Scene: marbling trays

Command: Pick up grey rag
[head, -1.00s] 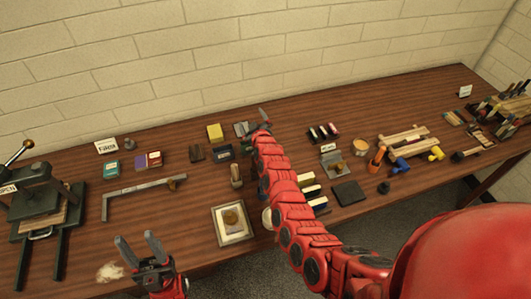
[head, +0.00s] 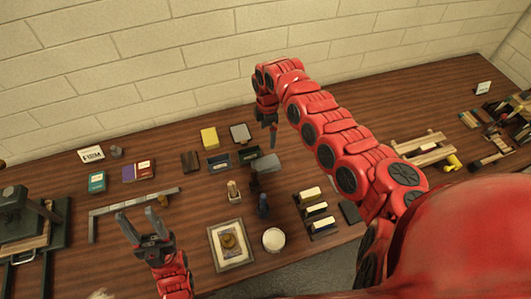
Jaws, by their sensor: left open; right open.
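I cannot tell for sure which thing is the grey rag. A flat grey piece (head: 267,162) lies beside the dark blue boxes, below my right gripper in the picture. A pale crumpled heap (head: 101,295) is cut off at the bottom left edge. My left gripper (head: 144,213) is open and empty, fingers pointing up the picture, left of the framed tray. My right gripper (head: 273,135) hangs with its fingers downward above the back of the table, apart from the grey piece; its gap is hard to see, and nothing shows in it.
A framed tray (head: 213,252) and a white round dish (head: 273,239) stand near the front edge. A bottle (head: 263,206), a rack of pale blocks (head: 324,227) and a metal square (head: 120,204) lie around. A press (head: 25,225) stands at left. Bare wood shows at the back right.

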